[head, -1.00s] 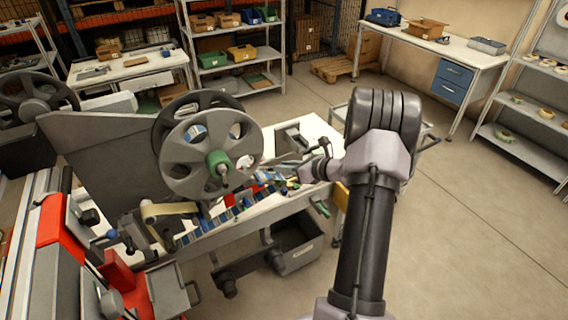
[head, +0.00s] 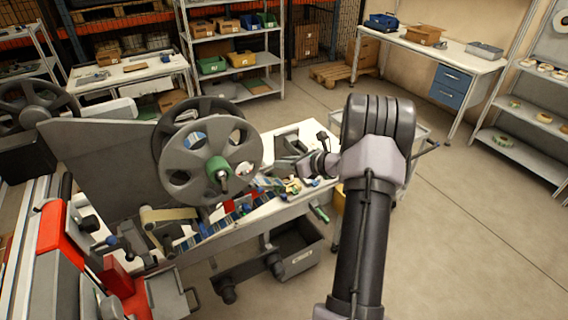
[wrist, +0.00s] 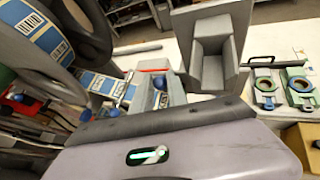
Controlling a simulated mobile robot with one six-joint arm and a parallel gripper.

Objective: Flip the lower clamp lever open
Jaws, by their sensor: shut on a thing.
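My gripper (head: 282,166) shows small in the head view, reaching left from my wrist over the white bench, right of the large grey reel (head: 208,158). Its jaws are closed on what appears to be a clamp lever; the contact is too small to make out. In the wrist view my purple-grey housing with a green light fills the bottom and hides the fingertips. Blue-knobbed clamp levers show beyond it: one (wrist: 160,82) beside a grey block and red part, another (wrist: 118,115) lower left, partly covered by my housing.
Blue-and-white label tape (wrist: 98,82) runs at the left near the reels. A grey open holder (wrist: 212,50) stands behind the levers. Two green holders with rings (wrist: 265,90) lie on the bench at right. A grey bin (head: 297,248) hangs below the bench.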

